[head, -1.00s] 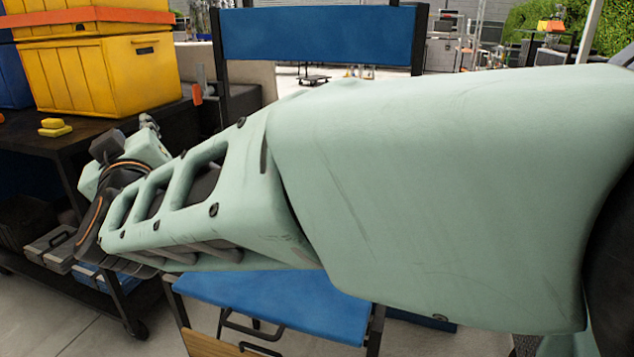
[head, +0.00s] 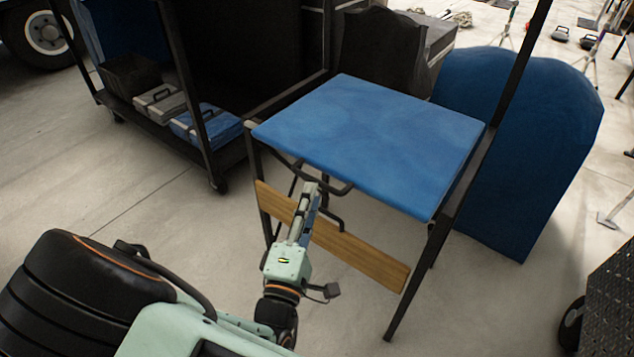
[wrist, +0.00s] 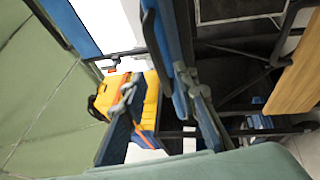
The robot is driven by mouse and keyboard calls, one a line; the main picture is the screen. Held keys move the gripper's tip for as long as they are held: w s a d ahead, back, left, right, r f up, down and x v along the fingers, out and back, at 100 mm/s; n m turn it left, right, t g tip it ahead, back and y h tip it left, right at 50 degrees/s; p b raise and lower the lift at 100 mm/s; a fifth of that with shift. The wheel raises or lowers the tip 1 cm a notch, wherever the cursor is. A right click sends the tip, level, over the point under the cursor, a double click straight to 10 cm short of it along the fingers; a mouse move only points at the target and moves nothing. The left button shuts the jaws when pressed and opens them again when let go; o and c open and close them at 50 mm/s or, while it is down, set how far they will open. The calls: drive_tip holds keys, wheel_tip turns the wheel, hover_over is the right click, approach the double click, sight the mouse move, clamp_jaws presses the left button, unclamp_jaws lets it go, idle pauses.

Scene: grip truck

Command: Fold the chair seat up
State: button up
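The chair has a flat blue seat (head: 375,140), lying folded down and about level in the head view. In the wrist view the seat (wrist: 165,45) shows nearly edge-on as a narrow blue strip. My gripper (head: 312,188) is just in front of and below the seat's near edge, pointing at it. In the wrist view my gripper's (wrist: 165,105) two fingers stand apart, open, with the seat edge near the right-hand finger. I cannot tell whether they touch. Part of the underside and the bent bars (head: 335,187) below the seat show.
A wooden footrest (head: 370,262) crosses the chair's front legs, close to my gripper. A black cart (head: 212,160) with cases stands left of the chair. A blue rounded panel (head: 525,140) stands behind at right. The floor (head: 110,205) at left front is clear.

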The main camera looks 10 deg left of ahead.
sight(316, 179)
drive_tip(key=w, duration=0.3)
drive_tip(key=w+r, duration=0.1)
drive_tip(key=w, duration=0.1)
drive_tip(key=shift+b, duration=0.35)
clamp_jaws()
